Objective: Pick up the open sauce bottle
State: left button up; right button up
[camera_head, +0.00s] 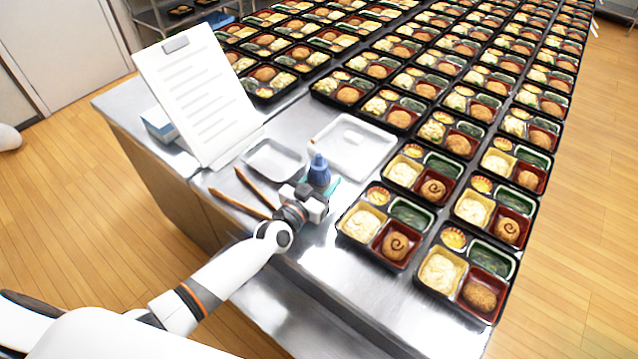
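A small blue sauce bottle (319,172) with a narrow nozzle stands upright on the steel table, near its left side. My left gripper (316,190) is low over the table, right at the bottle's near side. The gripper's white body hides the bottle's lower part. Its fingertips are small and partly hidden, so I cannot tell whether they grip the bottle or only stand around it. A teal piece (333,188) shows just right of the gripper; I cannot tell what it is. My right gripper is not in view.
Two wooden sticks (240,203) lie left of the gripper. Behind are an empty grey tray (251,165), a white tray (385,160) and a clipboard (185,60). Rows of bento trays (349,240) fill the right; several near croquettes bear brown swirls. Bare steel (325,275) lies in front.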

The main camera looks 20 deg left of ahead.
aim_at(317, 157)
pick_arm(q)
notch_tip(317, 157, up, 9)
jog(key=p, duration=0.3)
jog(key=shift+r+p, duration=0.1)
jog(key=shift+p, duration=0.2)
jog(key=shift+r, duration=0.45)
jog(key=shift+o, duration=0.6)
